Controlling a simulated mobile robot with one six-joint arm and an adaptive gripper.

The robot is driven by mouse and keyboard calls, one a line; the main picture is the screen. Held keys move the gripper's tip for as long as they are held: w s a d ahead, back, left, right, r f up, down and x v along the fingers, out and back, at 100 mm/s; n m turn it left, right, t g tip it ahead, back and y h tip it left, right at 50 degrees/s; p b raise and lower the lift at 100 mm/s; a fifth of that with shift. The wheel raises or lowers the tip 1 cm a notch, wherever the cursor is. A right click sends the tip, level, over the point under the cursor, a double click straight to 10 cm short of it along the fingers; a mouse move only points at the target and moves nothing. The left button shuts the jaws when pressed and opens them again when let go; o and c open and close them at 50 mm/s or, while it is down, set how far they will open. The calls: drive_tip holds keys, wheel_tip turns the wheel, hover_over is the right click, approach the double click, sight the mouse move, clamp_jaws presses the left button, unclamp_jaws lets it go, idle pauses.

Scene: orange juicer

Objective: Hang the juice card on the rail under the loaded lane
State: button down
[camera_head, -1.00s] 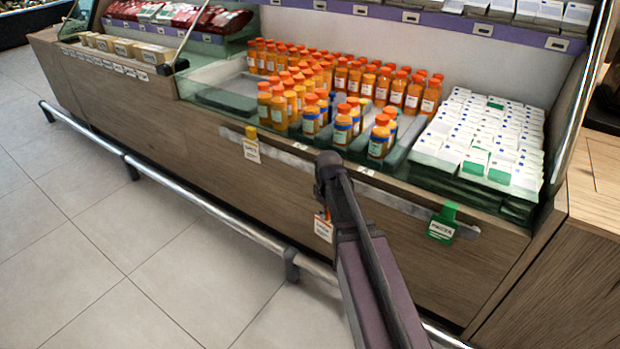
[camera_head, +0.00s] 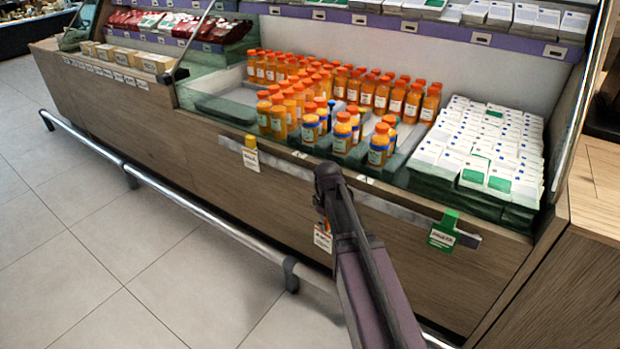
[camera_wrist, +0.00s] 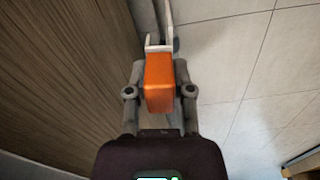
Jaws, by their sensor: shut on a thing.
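The juice card (camera_head: 323,240) is a white card with an orange top, partly hidden behind my arm in the head view. In the wrist view its orange block (camera_wrist: 158,84) sits between the two fingers of my gripper (camera_wrist: 160,92), which is shut on it. The metal rail (camera_head: 290,168) runs along the wooden counter front below the bottles. The card hangs lower than the rail and in front of the counter. A yellow-topped card (camera_head: 251,158) hangs on the rail at the left and a green card (camera_head: 443,232) at the right. Orange-capped juice bottles (camera_head: 335,90) fill the lanes above.
White cartons (camera_head: 480,150) stand right of the bottles. An empty tray (camera_head: 225,108) lies left of them. A metal bumper tube (camera_head: 215,205) runs low along the counter front. The rail between the yellow and green cards shows no other card.

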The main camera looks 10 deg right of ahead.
drive_tip(key=shift+r, duration=0.15)
drive_tip(key=s+a+r+n+p, duration=0.1)
drive_tip(key=a+r+p, duration=0.4)
drive_tip(key=r+p, duration=0.4)
drive_tip(key=a+r+p, duration=0.4)
drive_tip(key=r+p, duration=0.5)
drive_tip(key=shift+s+a+r+n+p, duration=0.3)
drive_tip(key=shift+s+a+n+p, duration=0.1)
drive_tip(key=shift+w+d, duration=0.15)
drive_tip(key=shift+w, duration=0.05)
drive_tip(key=shift+w+d, duration=5.45)
drive_tip(key=shift+w, duration=0.1)
drive_tip(key=shift+f+b, duration=2.7)
drive_tip(key=shift+c, duration=2.1)
unclamp_jaws()
